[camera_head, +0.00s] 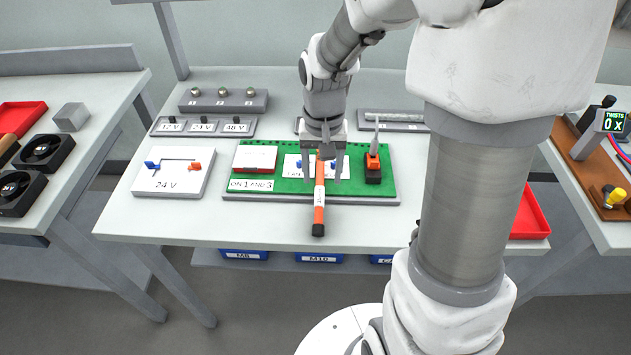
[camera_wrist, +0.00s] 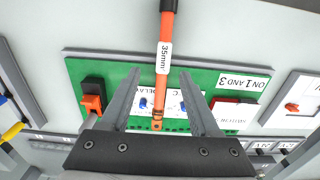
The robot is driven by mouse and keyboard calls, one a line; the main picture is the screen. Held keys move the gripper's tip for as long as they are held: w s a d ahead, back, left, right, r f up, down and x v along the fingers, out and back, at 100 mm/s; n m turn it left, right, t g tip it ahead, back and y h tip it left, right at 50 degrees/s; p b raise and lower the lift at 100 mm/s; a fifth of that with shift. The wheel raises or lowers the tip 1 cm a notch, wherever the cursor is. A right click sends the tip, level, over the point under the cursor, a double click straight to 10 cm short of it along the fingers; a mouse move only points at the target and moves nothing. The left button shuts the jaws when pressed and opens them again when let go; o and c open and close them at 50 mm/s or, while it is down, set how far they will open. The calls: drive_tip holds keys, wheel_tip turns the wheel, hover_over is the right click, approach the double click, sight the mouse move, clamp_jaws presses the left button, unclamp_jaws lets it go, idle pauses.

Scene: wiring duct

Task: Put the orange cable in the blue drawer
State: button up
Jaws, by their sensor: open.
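The orange cable (camera_head: 319,214) has a white label and a dark front end, and runs from the green board towards the table's front edge. In the wrist view the cable (camera_wrist: 169,28) reads 35mm and its near end lies between my fingers. My gripper (camera_head: 323,177) is over the green board with its fingers apart on either side of the cable; the gap shows in the wrist view (camera_wrist: 160,100). Blue drawers labelled M8 (camera_head: 243,255) and M10 (camera_head: 319,258) sit under the table edge, with a third blue drawer (camera_head: 380,260) partly hidden by my arm.
The green board (camera_head: 233,187) carries a red-and-white block (camera_head: 255,159) and an orange-and-black switch (camera_head: 373,166). A white 24 V panel (camera_head: 172,174) lies left. A red tray (camera_head: 530,215) is at the right. The table's front left is clear.

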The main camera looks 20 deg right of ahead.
sight(320, 192)
drive_tip(key=shift+a+f+b, duration=0.15)
drive_tip(key=shift+f+b, duration=0.15)
drive_tip(key=shift+f, duration=1.1)
drive_tip(key=shift+a+f+b, duration=0.15)
drive_tip(key=shift+f+b, duration=0.1)
drive_tip(key=shift+f, duration=1.1)
clamp_jaws()
